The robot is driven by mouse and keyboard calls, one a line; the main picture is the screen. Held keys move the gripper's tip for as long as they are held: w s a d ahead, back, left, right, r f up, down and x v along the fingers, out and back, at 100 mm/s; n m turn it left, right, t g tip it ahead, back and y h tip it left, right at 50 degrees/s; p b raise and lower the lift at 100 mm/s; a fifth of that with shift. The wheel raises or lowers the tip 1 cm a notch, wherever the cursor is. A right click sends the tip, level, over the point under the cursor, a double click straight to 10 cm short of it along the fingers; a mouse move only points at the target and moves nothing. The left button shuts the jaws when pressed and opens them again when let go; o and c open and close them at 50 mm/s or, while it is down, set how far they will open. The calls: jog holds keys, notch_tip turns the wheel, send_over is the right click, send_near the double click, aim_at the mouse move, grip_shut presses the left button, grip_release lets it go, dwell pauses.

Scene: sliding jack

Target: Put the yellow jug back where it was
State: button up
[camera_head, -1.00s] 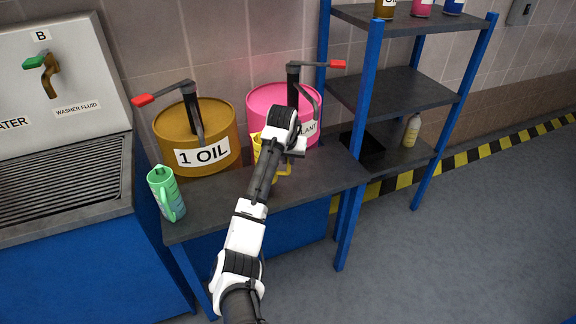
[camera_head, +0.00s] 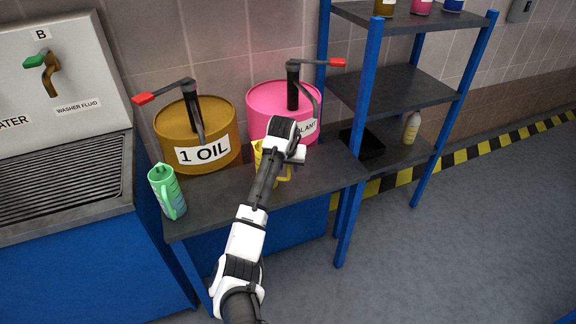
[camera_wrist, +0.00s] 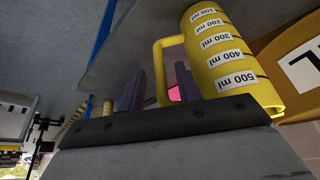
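The yellow jug (camera_head: 259,161) is on the dark bench in front of the pink drum, partly hidden behind my arm in the head view. In the wrist view the jug (camera_wrist: 222,60) shows its white volume labels, and its handle loop faces my fingers. My gripper (camera_wrist: 157,90) has its two dark fingers apart. One finger is outside the handle and the other shows within the loop, with visible gaps beside the handle bar. Whether the jug's base rests fully on the bench is hidden.
A brown oil drum (camera_head: 195,136) and a pink coolant drum (camera_head: 272,101) with red-handled levers stand at the back of the bench (camera_head: 215,205). A green jug (camera_head: 167,192) stands at the bench's left end. A blue-post shelf (camera_head: 405,92) is on the right.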

jog(key=b+v, duration=0.2)
jog(key=v, duration=0.9)
jog(key=shift+r, duration=0.4)
jog(key=shift+s+a, duration=0.1)
jog(key=shift+s, duration=0.05)
